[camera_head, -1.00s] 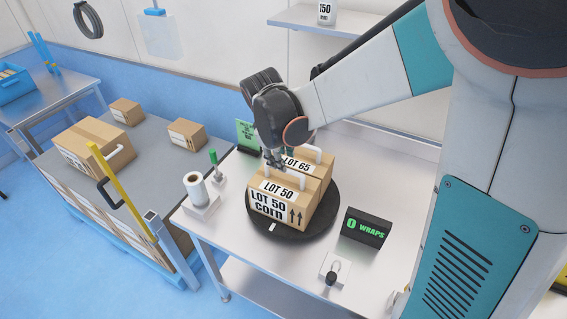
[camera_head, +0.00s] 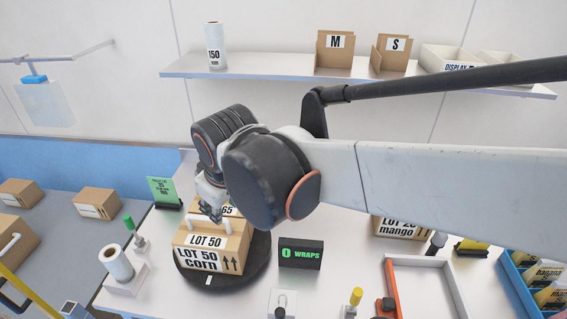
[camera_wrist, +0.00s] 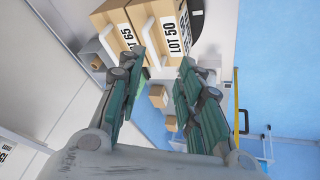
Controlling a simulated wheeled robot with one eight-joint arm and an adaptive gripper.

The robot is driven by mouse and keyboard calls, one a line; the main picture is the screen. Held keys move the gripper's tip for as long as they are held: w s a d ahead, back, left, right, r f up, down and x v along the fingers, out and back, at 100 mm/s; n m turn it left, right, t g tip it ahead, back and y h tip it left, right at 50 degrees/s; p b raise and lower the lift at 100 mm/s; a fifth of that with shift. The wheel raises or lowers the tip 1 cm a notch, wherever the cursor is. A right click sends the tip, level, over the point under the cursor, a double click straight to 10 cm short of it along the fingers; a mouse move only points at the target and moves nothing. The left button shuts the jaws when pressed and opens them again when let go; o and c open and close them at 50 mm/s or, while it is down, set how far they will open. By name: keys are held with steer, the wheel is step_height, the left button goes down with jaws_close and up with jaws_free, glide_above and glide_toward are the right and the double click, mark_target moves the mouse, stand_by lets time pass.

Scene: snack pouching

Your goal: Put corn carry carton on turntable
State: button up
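The corn carton (camera_head: 207,258), a brown box labelled LOT 50 corn with a white top handle, stands upright on the black round turntable (camera_head: 255,279). A second carton marked 65 (camera_head: 229,212) stands close behind it, partly hidden by my arm. My gripper (camera_head: 213,217) is over the tops of the two cartons in the head view. In the wrist view my gripper (camera_wrist: 164,68) has its two green fingers spread apart with nothing between them. There the LOT 50 carton (camera_wrist: 165,22) and the LOT 65 carton (camera_wrist: 112,20) lie beyond the fingertips.
A black 0 WRAPS display (camera_head: 301,254) stands right of the turntable. A film roll (camera_head: 117,264) and a green-capped tool (camera_head: 132,230) are at its left. A shelf (camera_head: 270,68) hangs above.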

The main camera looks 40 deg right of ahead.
steer(key=s+m+t, duration=0.2)
steer(key=s+m, duration=0.1)
steer(key=s, duration=0.3)
steer(key=shift+s+d+m+y, duration=0.2)
steer(key=shift+s+m+y, duration=0.1)
steer(key=shift+s+y, duration=0.1)
steer(key=shift+f, duration=0.1)
steer(key=shift+c, duration=0.3)
stand_by(0.5)
